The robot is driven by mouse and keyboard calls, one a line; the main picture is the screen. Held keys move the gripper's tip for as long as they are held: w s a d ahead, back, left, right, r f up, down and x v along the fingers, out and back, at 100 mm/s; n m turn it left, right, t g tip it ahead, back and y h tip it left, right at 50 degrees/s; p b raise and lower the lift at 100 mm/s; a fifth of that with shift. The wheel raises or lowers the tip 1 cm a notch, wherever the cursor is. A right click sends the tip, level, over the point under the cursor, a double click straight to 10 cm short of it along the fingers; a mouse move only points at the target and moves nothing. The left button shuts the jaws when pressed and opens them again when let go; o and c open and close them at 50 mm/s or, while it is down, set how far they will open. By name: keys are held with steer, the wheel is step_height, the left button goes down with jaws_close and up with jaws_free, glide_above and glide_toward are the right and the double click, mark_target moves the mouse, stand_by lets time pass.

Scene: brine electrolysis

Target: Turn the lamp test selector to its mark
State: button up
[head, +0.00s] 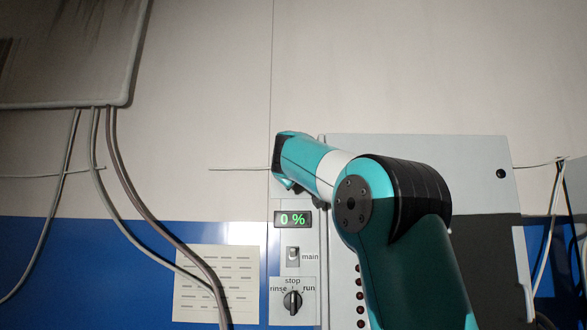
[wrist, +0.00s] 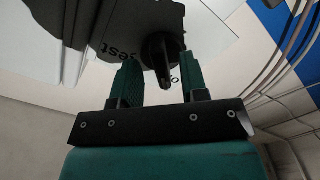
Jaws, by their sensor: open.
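A dark selector knob (wrist: 160,50) shows in the wrist view on a pale panel, beside printed letters that end in "est". Another small mark, like an "o", is printed by its lower right. My gripper (wrist: 158,66) is open, with one green finger on each side of the knob. I see a gap between the knob and the left finger; whether the right finger touches it I cannot tell. In the head view my arm covers this part of the panel, and neither this knob nor my fingertips can be made out.
In the head view, a green "0 %" display (head: 293,219), a main switch (head: 293,256) and a stop/rinse/run selector (head: 292,302) sit left of my arm. A paper sheet (head: 216,285) and hanging cables (head: 125,185) are further left. A grey cabinet (head: 420,165) is behind my arm.

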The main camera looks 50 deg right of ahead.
steer(key=shift+p+x, duration=0.3)
steer(key=shift+x, duration=0.75)
jaws_close()
